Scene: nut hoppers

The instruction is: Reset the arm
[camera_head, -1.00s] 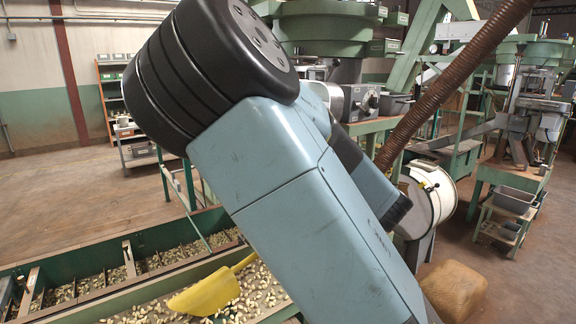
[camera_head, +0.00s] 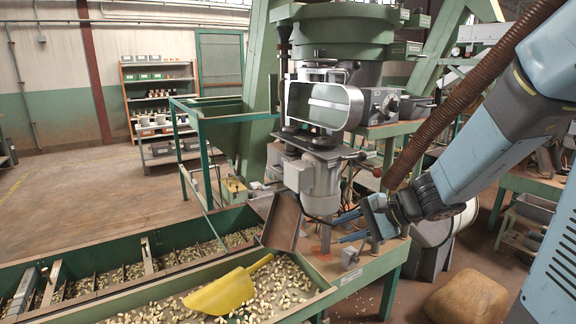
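My arm reaches in from the upper right, and its blue-grey links cover the right side of the view. My gripper (camera_head: 343,227) is near the centre right, beside the grey machine (camera_head: 312,180) and above the green bench. Its two blue fingers point left and appear apart, with nothing seen between them.
A brown metal chute (camera_head: 283,221) slopes into the trough left of my gripper. A brown hose (camera_head: 455,105) hangs close to my arm. A tan sack (camera_head: 468,299) sits on the floor at the lower right. Shelves (camera_head: 160,95) stand at the back left, with open floor before them.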

